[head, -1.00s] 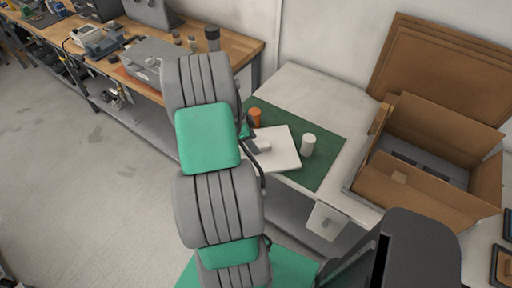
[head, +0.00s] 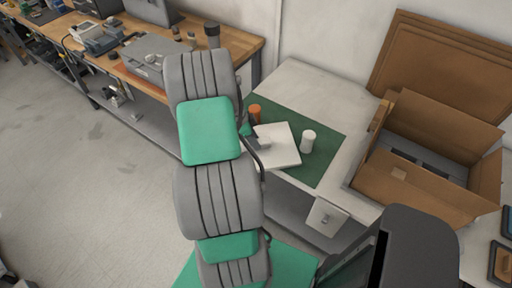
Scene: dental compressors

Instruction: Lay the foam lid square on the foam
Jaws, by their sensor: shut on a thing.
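A flat white slab (head: 284,150), which looks like the foam lid, is at the green mat on the side table. My gripper (head: 264,145) is at the slab's left part and shut on it; the fingertips are small and partly hidden by my arm. I cannot tell whether the slab touches the mat or is slightly above it. The open cardboard box (head: 412,192) stands to the right on the same table. Dark grey foam (head: 428,160) shows inside it, partly hidden by the front wall and flaps.
A white bottle (head: 308,141) stands just right of the slab on the green mat (head: 327,150). An orange container (head: 254,113) stands behind my gripper. Flat cardboard sheets (head: 440,62) lean on the wall behind the box. The table's back left is clear.

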